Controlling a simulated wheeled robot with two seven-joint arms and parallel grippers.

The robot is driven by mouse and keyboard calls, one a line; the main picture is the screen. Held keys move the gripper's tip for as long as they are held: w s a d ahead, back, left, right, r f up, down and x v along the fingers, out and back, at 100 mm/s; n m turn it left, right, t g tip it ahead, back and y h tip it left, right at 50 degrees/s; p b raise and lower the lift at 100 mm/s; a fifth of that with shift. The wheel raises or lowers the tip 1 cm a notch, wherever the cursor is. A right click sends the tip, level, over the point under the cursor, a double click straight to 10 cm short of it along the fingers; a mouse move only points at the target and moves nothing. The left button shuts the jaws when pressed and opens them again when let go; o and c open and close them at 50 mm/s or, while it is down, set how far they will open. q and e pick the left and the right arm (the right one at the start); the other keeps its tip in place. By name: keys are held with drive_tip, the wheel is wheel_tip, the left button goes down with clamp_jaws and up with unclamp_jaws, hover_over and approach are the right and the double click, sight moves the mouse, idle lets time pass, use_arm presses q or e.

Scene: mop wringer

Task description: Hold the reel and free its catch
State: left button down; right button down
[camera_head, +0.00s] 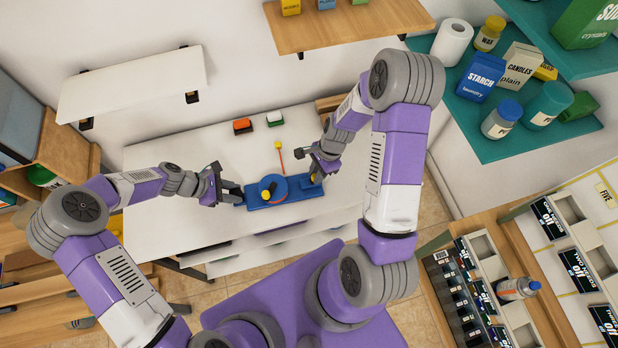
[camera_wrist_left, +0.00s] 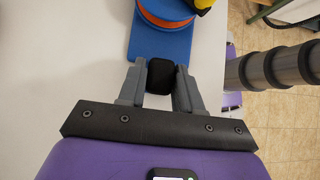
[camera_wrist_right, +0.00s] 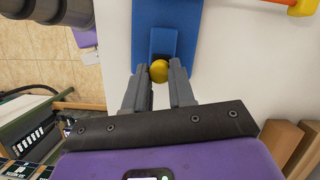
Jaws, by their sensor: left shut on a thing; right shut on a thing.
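The blue reel (camera_head: 268,184) with an orange band and a yellow knob sits on a flat blue base on the white table. My left gripper (camera_head: 238,193) is at the base's left end. In the left wrist view its fingers are shut on a black grip (camera_wrist_left: 160,77) at the end of the blue base (camera_wrist_left: 158,42). My right gripper (camera_head: 317,178) is at the base's right end. In the right wrist view its fingers are shut on the catch's yellow ball (camera_wrist_right: 159,71), beside a raised blue block (camera_wrist_right: 163,42). The ball's underside is hidden.
The table's left part is clear. A teal shelf (camera_head: 470,135) with several containers is at the right.

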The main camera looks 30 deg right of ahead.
drive_tip(key=shift+d, duration=0.3)
drive_tip(key=c, duration=0.9)
unclamp_jaws()
drive_tip(key=shift+s+a, duration=0.1)
drive_tip(key=shift+o, duration=0.2)
drive_tip(key=v, duration=1.2)
